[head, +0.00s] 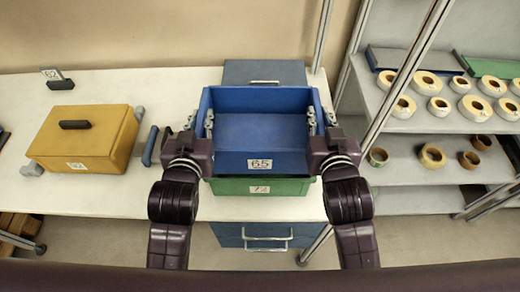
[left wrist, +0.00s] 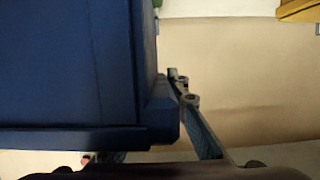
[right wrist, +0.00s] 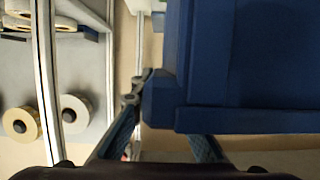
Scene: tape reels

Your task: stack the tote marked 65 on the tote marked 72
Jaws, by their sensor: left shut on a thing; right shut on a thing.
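The blue tote marked 65 (head: 262,163) is held level between my two grippers, over the green tote marked 72 (head: 290,187). Only the green tote's front shows below it; I cannot tell whether the two touch. My left gripper (head: 203,124) is shut on the blue tote's left side, and my right gripper (head: 319,124) is shut on its right side. The blue tote fills much of the left wrist view (left wrist: 70,70) and the right wrist view (right wrist: 250,70). The green tote's top is hidden.
A yellow lidded box (head: 95,140) stands on the white table (head: 110,195) to the left, near a blue handle-like piece (head: 150,146). A grey-blue box (head: 290,72) is behind the totes. A shelf rack (head: 400,165) with tape reels stands to the right.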

